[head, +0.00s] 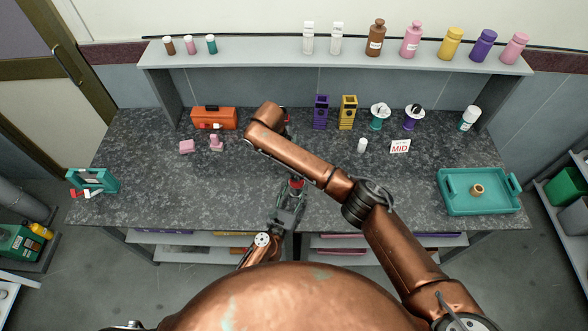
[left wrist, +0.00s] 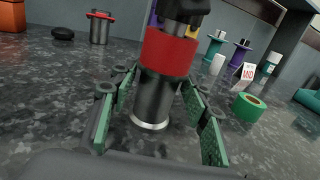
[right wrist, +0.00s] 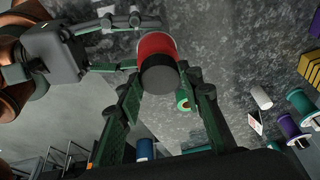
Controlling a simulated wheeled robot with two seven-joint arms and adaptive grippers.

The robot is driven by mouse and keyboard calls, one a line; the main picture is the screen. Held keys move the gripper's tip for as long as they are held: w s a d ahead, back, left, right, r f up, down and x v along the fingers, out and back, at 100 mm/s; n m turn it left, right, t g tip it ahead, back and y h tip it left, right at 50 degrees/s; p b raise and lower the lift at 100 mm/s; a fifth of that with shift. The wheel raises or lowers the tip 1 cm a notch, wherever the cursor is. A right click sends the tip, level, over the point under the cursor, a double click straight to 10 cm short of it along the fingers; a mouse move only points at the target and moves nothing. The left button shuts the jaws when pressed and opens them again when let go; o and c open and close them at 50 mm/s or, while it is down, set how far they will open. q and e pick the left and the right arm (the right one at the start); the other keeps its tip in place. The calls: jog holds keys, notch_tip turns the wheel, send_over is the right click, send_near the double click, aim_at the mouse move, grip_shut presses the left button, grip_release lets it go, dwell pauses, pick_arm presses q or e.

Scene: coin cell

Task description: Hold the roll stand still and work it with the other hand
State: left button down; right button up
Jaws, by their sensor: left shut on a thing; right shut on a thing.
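The roll stand is a dark cylinder with a red band (left wrist: 165,52), a pale ring at its lower end and a black top; it stands about upright in the left wrist view. Its red part shows in the head view (head: 296,184), near the front middle of the table. My left gripper (head: 291,199) is shut on its dark lower body, one finger on each side. My right gripper (right wrist: 163,82) is shut on its dark end, just past the red band. My right arm hides the right gripper in the head view. I cannot tell whether the lower end touches the table.
A green roll (left wrist: 249,106) lies near the stand. A MID sign (head: 400,146), a white bottle (head: 362,145) and spools (head: 379,116) stand behind to the right. A teal tray (head: 451,202) is at right, an orange toolbox (head: 214,117) at back left.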

jog(key=o, duration=0.9)
jog(key=shift+r, duration=0.1)
jog(key=v, duration=1.2)
pick_arm(q)
jog(key=c, duration=1)
grip_release()
jog(key=shift+s, duration=0.15)
jog(key=v, duration=1.1)
jog(key=shift+s+a, duration=0.2)
jog(key=shift+s, duration=0.15)
